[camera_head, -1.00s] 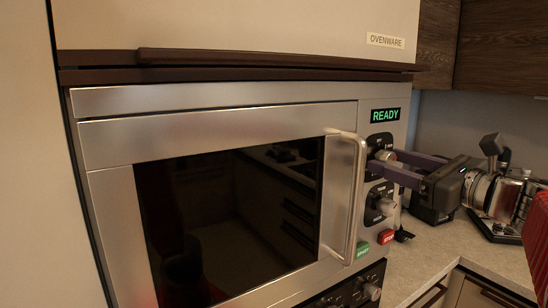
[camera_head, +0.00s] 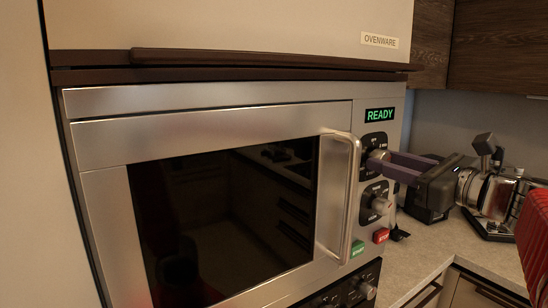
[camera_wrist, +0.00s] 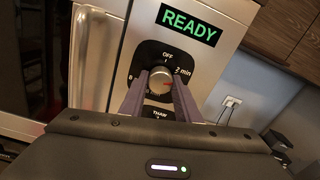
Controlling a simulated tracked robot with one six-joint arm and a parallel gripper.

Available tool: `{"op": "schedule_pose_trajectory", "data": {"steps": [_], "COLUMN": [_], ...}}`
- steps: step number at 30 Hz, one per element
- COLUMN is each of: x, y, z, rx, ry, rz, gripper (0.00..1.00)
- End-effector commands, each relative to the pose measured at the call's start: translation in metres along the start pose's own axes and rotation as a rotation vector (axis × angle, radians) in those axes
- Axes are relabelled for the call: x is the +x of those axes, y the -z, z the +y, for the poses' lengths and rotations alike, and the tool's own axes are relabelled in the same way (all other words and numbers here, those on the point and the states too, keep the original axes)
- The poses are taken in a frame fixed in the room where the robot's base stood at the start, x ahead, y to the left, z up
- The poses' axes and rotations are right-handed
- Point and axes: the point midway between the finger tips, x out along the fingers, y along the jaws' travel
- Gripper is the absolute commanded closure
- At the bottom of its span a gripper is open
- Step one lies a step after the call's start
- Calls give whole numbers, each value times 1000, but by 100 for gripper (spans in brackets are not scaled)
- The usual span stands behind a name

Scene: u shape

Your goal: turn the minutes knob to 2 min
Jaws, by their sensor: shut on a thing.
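The minutes knob (camera_head: 377,156) is the upper round silver knob on the microwave's right-hand panel. In the wrist view the minutes knob (camera_wrist: 160,83) sits on a black dial with OFF at the top, 2 min at upper right and an 8 at left. A small red mark shows on its right side; its exact heading is hard to tell. My gripper (camera_head: 384,160) reaches in from the right and is shut on the knob. In the wrist view the two purple fingers of my gripper (camera_wrist: 158,88) flank the knob left and right. The green display (camera_head: 380,115) reads READY.
A second knob (camera_head: 380,206) is just below. The green START button (camera_head: 358,248) and red STOP button (camera_head: 381,236) are under it. The door handle (camera_head: 343,200) stands out to the left.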

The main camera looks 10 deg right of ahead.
Motion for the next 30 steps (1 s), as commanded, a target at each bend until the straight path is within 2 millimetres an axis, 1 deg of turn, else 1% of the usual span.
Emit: {"op": "schedule_pose_trajectory", "data": {"steps": [9,19,20,27,30], "x": [0,0,0,0,0], "y": [0,1,1,0,0], "z": [0,0,0,0,0], "rx": [-143,-162,-162,-161,-161], "ry": [0,-1,-1,0,0], "rz": [-3,-3,-3,-3,-3], "gripper": [93,93,70,53,52]}}
